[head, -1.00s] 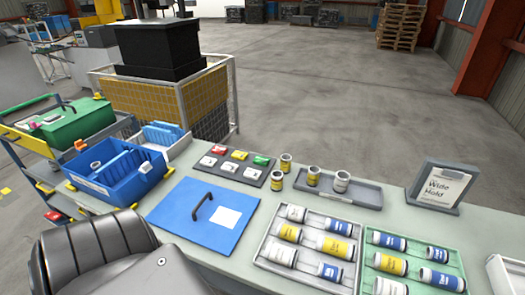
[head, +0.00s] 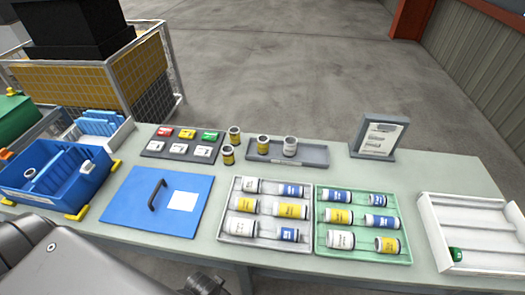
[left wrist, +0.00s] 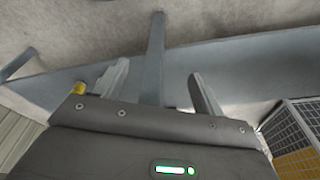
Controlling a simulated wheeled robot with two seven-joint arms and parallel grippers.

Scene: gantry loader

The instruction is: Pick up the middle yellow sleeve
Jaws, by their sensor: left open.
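Several cylinders with yellow bands stand or lie on the bench. At the back, one yellow sleeve (head: 263,145) stands in a grey tray (head: 315,157) beside a white one (head: 290,147). Two more yellow-banded sleeves stand left of that tray, one behind (head: 234,133) and one in front (head: 228,155). Others lie in the white rack (head: 262,246) and the green rack (head: 360,256). I cannot tell for sure which is the middle one. My left gripper (left wrist: 158,70) is open and empty in the left wrist view, over floor and away from the sleeves. My right gripper is not visible.
A blue lid (head: 130,207) with a handle lies left on the bench. A blue bin (head: 85,190), a block panel (head: 153,154) and a sign stand (head: 378,136) are around it. A white tray (head: 470,215) holding a green piece is at right. A wire cage (head: 150,70) stands behind.

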